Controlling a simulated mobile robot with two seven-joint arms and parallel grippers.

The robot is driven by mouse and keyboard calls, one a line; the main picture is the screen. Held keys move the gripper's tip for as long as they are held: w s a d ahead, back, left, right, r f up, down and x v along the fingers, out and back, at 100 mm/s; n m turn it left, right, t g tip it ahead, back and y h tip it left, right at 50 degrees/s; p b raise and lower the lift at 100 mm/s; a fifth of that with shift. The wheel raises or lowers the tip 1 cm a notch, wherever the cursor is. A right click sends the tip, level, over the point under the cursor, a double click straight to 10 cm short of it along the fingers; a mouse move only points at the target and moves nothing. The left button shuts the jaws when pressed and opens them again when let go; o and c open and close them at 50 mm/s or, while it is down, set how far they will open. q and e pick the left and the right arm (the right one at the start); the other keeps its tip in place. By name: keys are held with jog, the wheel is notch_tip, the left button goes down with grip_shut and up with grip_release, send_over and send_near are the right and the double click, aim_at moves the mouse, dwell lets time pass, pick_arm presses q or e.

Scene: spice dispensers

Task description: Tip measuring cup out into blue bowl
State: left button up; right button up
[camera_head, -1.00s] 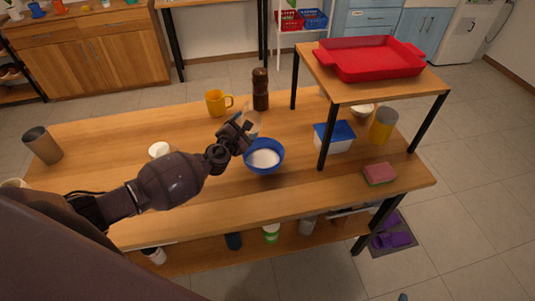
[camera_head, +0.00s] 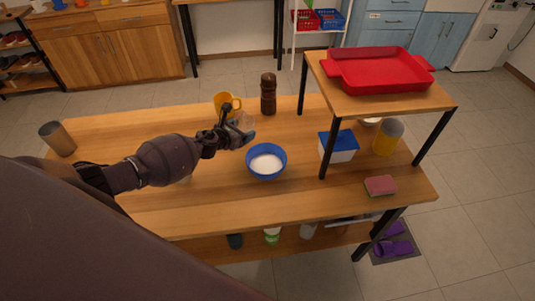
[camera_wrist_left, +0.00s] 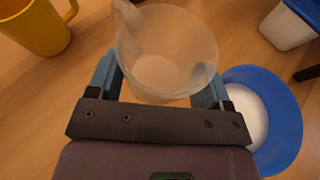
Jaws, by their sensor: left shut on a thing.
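The blue bowl (camera_head: 279,172) stands on the wooden table with white contents inside; it also shows at the right of the left wrist view (camera_wrist_left: 291,115). My left gripper (camera_head: 240,132) is shut on the clear measuring cup (camera_head: 245,122), above the table just behind and left of the bowl. In the left wrist view the cup (camera_wrist_left: 168,55) sits between the fingers of the gripper (camera_wrist_left: 158,85), its mouth open toward the camera. I see no contents in the cup. My right gripper is not in view.
A yellow mug (camera_head: 222,101) and a brown pepper mill (camera_head: 268,94) stand behind the cup. A blue-lidded container (camera_head: 341,152), a yellow-topped jar (camera_head: 388,137) and a sponge (camera_head: 380,185) are to the right. A raised shelf (camera_head: 400,103) carries a red tray (camera_head: 375,72).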

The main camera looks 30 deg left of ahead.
aim_at(250, 119)
pick_arm(q)
jog(key=shift+w+a+f, duration=0.1)
jog(key=shift+a+f, duration=0.1)
jog(key=shift+f, duration=0.45)
jog(key=shift+r, duration=0.1)
notch_tip(250, 119, up, 3)
jog(key=shift+f+p, duration=0.2)
jog(key=shift+p, duration=1)
jog(key=shift+r, duration=1.1)
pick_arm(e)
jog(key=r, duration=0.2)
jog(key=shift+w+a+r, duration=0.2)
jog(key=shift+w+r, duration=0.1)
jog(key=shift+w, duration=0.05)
